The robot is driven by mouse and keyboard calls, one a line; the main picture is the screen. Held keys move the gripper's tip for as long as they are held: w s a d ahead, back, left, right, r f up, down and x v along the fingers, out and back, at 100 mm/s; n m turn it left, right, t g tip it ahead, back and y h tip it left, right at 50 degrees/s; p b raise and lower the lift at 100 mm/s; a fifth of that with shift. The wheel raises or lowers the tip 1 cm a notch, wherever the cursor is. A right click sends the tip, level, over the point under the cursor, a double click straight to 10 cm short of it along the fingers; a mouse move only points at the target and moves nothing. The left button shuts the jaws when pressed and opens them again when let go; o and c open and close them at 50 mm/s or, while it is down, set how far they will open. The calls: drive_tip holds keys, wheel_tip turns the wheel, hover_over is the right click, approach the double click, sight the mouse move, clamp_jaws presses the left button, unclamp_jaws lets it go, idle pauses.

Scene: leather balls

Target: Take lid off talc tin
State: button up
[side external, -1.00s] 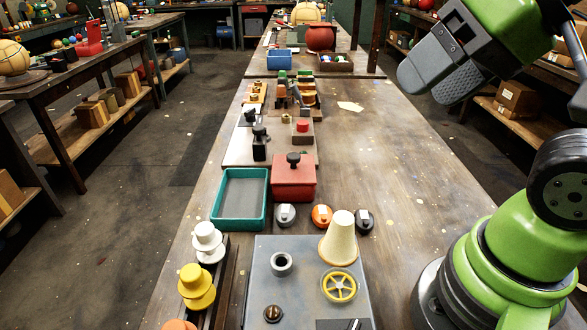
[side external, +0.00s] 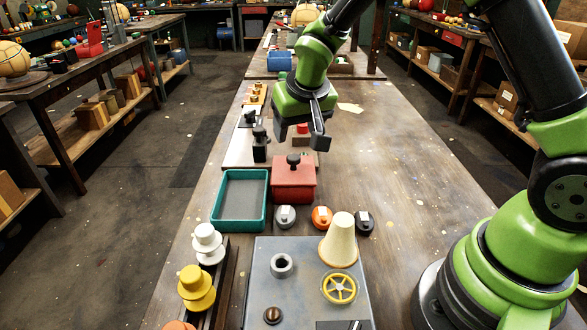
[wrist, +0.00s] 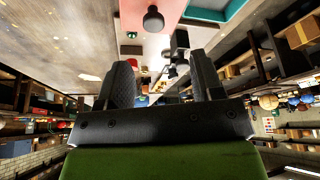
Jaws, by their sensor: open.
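The talc tin appears to be the red box (side external: 292,190) in the middle of the bench, with a flat red lid (side external: 280,165) and a black knob (side external: 293,160) on top. The lid is on the tin. In the wrist view, the black knob (wrist: 153,18) and part of the red lid (wrist: 132,8) show at the top edge. My gripper (side external: 300,138) is open and empty, above and behind the tin in the side view, apart from the knob. Its two fingers (wrist: 162,70) are spread in the wrist view.
A teal tray (side external: 239,226) stands directly left of the tin. Grey, orange and black knobbed pieces (side external: 322,216) lie in front of it, near a cream cone (side external: 340,240). A black upright piece (side external: 260,143) stands behind left. The bench to the right is clear.

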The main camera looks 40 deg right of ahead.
sight(293, 157)
drive_tip(key=x, duration=0.4)
drive_tip(key=shift+f, duration=0.3)
drive_tip(key=shift+d+x, duration=0.2)
drive_tip(key=shift+x, duration=1.15)
drive_tip(key=shift+d+x, duration=0.15)
drive_tip(key=shift+x, duration=1.25)
drive_tip(key=shift+s, duration=0.1)
drive_tip(key=shift+c, duration=0.4)
drive_tip(key=shift+r, duration=0.1)
drive_tip(key=c, duration=0.9)
